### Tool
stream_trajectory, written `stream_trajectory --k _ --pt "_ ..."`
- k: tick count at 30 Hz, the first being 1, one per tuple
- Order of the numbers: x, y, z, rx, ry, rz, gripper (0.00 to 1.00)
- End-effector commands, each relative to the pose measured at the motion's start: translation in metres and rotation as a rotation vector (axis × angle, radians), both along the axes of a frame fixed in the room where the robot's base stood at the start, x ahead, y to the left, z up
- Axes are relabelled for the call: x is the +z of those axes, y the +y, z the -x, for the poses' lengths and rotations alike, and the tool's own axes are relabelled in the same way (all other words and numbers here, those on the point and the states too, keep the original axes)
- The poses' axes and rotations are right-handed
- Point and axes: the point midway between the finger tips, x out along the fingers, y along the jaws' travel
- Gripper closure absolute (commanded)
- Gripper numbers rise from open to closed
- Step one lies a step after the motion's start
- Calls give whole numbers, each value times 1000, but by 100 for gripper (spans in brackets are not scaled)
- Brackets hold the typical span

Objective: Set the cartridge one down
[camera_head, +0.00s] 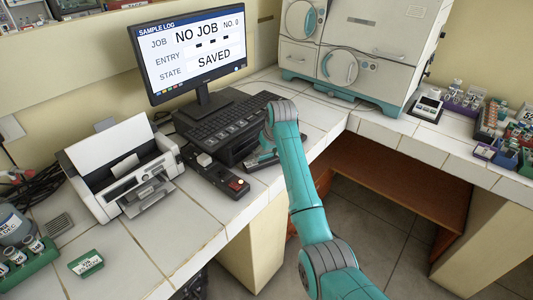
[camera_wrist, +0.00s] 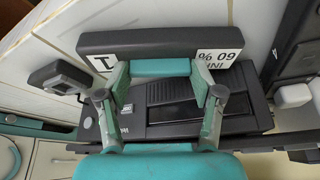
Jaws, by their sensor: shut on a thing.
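Cartridge one is a dark bar (camera_wrist: 150,42) with a white "1" label and an upside-down "60 %" label, in the upper middle of the wrist view. My gripper (camera_wrist: 162,72) is shut on it, one finger at each side of a teal strip along its near edge. The fingers partly cover the bar and the second label. A black slotted unit (camera_wrist: 172,100) lies beneath and behind the fingers; I cannot tell whether the cartridge touches it.
A keyboard (camera_head: 222,118) and monitor (camera_head: 195,50) stand left of my gripper. A black control box with a red button (camera_head: 236,184) lies at the counter edge. A white printer (camera_head: 125,165) is further left. The incubator (camera_head: 355,50) stands behind; tube racks (camera_head: 508,130) are right.

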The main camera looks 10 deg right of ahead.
Motion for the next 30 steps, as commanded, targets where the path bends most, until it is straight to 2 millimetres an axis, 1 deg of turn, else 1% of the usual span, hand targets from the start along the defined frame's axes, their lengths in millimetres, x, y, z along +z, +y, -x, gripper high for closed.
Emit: stream_trajectory --k 4,5,6,7,17,20,23,26,30 --pt "-2 0 0 0 -1 0 84" --pt "-2 0 0 0 0 0 26" --pt "-2 0 0 0 0 0 16" --pt "-2 0 0 0 0 0 9" --pt "-1 0 0 0 0 0 9" --pt "3 0 1 0 -1 0 9" --pt "13 -1 4 0 -3 0 9" --pt "30 -3 11 0 -4 0 9" --pt "57 -6 21 -1 -5 -1 9"
